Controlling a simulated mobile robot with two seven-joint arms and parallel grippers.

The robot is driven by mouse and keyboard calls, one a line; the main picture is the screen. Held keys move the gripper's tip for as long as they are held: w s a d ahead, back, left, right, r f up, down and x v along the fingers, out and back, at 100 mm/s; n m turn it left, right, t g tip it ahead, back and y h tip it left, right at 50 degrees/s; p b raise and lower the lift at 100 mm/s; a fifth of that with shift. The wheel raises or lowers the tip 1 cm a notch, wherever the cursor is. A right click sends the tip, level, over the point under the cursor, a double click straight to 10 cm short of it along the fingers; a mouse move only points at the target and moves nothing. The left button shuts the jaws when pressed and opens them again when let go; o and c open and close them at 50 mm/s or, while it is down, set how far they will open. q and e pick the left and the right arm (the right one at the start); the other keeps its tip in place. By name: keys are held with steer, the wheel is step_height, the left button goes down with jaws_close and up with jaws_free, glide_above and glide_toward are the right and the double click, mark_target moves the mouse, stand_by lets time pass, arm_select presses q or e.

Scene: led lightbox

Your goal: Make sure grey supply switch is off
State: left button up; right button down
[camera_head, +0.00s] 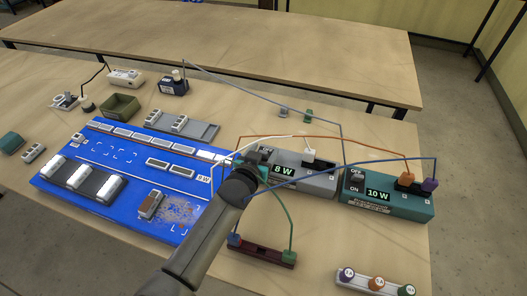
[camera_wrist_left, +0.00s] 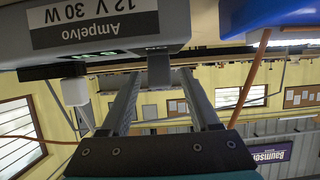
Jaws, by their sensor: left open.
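The grey supply (camera_head: 318,184) lies at the middle right of the table in the head view, its display reading 8 W. In the left wrist view the grey supply (camera_wrist_left: 100,32) is upside down, with a label reading Ampelvo 12 V 30 W. My left gripper (camera_head: 258,163) is at the supply's left end, and my wrist and arm cover part of that end. In the left wrist view my left gripper (camera_wrist_left: 161,76) is open, with a small grey block (camera_wrist_left: 159,70) showing between its fingertips. I cannot tell the switch's position or whether a finger touches it.
A teal supply (camera_head: 415,208) reading 10 W stands to the right, with OFF and ON marks by its switch. A blue board (camera_head: 150,216) lies to the left. Wires arch over the supplies. A dark red block (camera_head: 262,254) lies in front.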

arm_select(q)
jaws_close()
stand_by(0.4)
